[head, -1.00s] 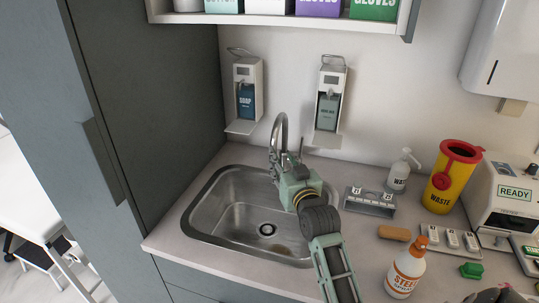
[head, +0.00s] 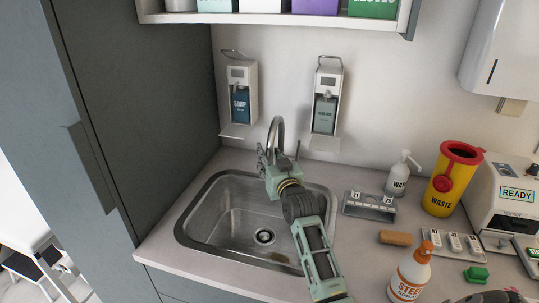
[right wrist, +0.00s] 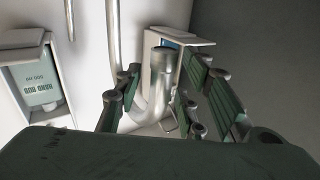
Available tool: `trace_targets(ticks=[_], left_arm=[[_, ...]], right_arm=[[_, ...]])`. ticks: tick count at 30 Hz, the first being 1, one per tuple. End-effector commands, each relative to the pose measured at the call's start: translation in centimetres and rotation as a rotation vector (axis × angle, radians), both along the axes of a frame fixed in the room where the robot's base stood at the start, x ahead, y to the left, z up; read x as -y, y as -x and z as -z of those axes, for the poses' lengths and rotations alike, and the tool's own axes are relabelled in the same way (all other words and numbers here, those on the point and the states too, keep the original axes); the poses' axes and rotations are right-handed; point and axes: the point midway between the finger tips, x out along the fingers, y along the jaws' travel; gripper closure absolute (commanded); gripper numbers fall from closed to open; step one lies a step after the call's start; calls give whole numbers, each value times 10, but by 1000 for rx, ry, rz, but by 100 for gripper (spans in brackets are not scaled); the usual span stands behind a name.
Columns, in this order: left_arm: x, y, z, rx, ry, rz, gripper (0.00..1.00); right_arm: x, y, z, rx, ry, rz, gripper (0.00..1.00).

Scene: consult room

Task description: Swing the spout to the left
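The metal spout (head: 276,127) arches up at the back of the sink. It also shows as a shiny pipe (right wrist: 160,85) in the right wrist view. My right gripper (head: 277,158) is at the spout, below the top of its arch. In the right wrist view the fingers of my right gripper (right wrist: 158,98) are apart, one on each side of the pipe. I cannot tell whether either finger touches it. The spout's lower part is partly hidden by the gripper in the head view. My left gripper is not in view.
The steel sink (head: 190,222) lies below my right arm. A soap dispenser (head: 240,105) and a second dispenser (head: 325,115) hang on the wall behind. A tall cabinet (head: 130,100) bounds the left.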

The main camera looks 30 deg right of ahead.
Motion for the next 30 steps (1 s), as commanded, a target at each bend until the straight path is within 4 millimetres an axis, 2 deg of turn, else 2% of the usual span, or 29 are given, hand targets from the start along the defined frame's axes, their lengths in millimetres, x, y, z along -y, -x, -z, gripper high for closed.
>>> trace_targets(ticks=[9,22,30], left_arm=[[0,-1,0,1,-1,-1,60],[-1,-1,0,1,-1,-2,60],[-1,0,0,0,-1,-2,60]], right_arm=[[1,-3,0,1,1,0,64],[1,-2,0,0,0,0,100],[0,-2,0,0,0,0,100]])
